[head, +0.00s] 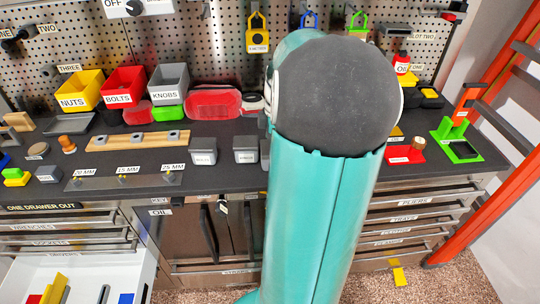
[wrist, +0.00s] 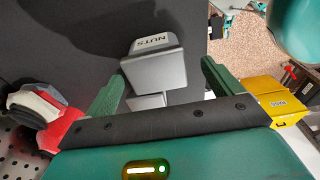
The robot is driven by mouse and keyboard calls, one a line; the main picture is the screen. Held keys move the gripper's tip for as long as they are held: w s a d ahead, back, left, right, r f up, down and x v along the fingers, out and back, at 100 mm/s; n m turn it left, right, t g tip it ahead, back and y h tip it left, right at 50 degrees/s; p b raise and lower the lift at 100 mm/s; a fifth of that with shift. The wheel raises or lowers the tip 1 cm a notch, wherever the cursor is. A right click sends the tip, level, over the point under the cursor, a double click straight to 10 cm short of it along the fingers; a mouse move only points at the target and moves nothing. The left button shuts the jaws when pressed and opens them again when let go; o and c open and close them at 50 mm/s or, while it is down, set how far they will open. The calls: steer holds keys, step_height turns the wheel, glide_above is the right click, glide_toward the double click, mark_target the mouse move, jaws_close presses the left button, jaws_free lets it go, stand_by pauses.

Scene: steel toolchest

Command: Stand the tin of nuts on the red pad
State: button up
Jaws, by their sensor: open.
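The tin of nuts is a grey, square tin (wrist: 155,68) with a white NUTS label, in the wrist view. It stands on the dark worktop. My gripper (wrist: 163,72) is open, with its green fingers to either side of the tin and a gap at each side. In the head view two grey tins, a left one (head: 203,151) and a right one (head: 245,149), stand on the worktop; their labels are too small to read. A red, flat piece with an upright part (head: 405,156) lies at the right, perhaps the red pad. My arm hides the worktop's middle and my gripper there.
A green stand (head: 457,148) is right of the red piece. Yellow (head: 80,90), red (head: 123,88) and grey (head: 169,83) bins stand at the back left. A wooden strip (head: 138,140) lies before them. A white drawer (head: 75,280) is open at the front left.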

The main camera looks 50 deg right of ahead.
steer(key=f, duration=0.5)
steer(key=shift+w+f, duration=0.2)
steer(key=shift+w, duration=0.15)
steer(key=c, duration=1.4)
steer(key=shift+o, duration=0.2)
steer(key=shift+r, duration=0.1)
